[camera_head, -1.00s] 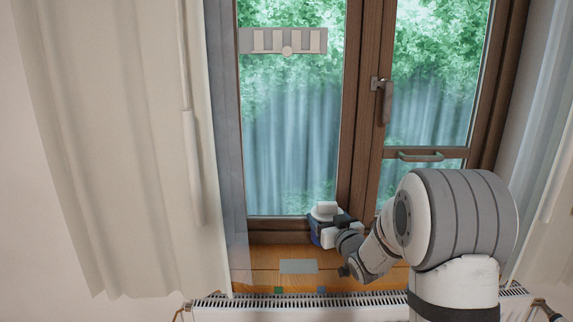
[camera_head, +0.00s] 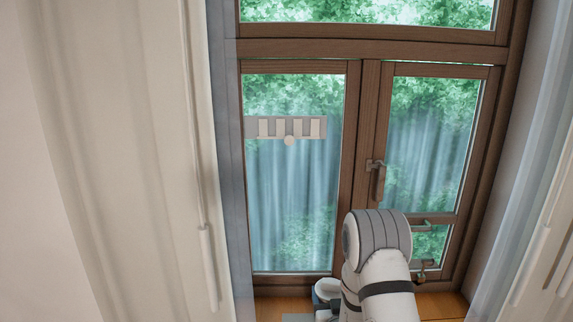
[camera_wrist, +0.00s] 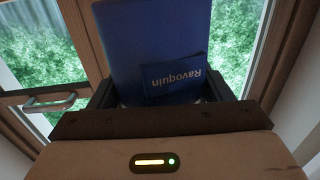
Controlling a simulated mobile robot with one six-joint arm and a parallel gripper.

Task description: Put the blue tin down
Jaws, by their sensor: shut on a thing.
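The blue tin (camera_wrist: 150,40) fills the upper middle of the wrist view, with a darker blue label reading "Ravoquin" upside down. My gripper (camera_wrist: 162,92) is shut on it, one dark finger at each side. I cannot tell whether the tin touches the sill.
The wooden sill (camera_head: 440,306) runs along the bottom edge, with a grey flat patch (camera_head: 298,318) on it. The window frame (camera_head: 359,160) stands close behind, with a handle (camera_head: 379,180). A pale curtain (camera_head: 120,160) hangs at the left. A grey slotted panel (camera_head: 288,127) is on the glass.

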